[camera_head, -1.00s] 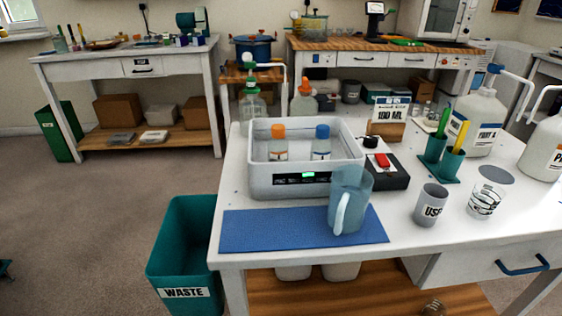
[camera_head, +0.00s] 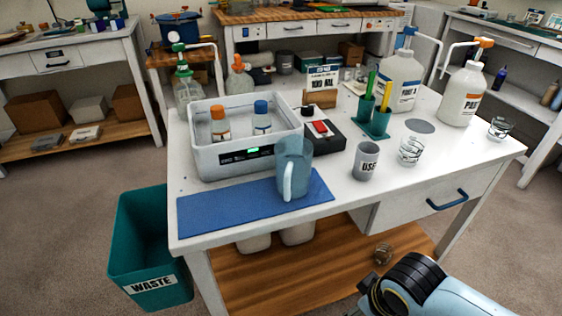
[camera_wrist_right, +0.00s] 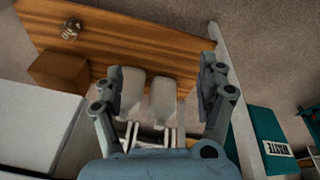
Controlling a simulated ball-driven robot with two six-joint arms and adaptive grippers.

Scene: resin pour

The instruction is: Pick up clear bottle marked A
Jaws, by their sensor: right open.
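Two small clear bottles stand in the grey bath (camera_head: 208,163) on the white table. The letters on both are too small to read, so I cannot tell which is marked A. My right gripper (camera_wrist_right: 163,72) is open and empty in the right wrist view. It is low by the table's wooden lower shelf, away from the bath. In the head view only part of my right arm shows, at bottom right. My left gripper is not in view.
A grey cup (camera_head: 366,161), a clear cup (camera_head: 409,151) and pump jugs (camera_head: 462,97) stand to the right. White containers (camera_wrist_right: 163,102) are on the lower shelf; a teal waste bin (camera_head: 150,240) stands left.

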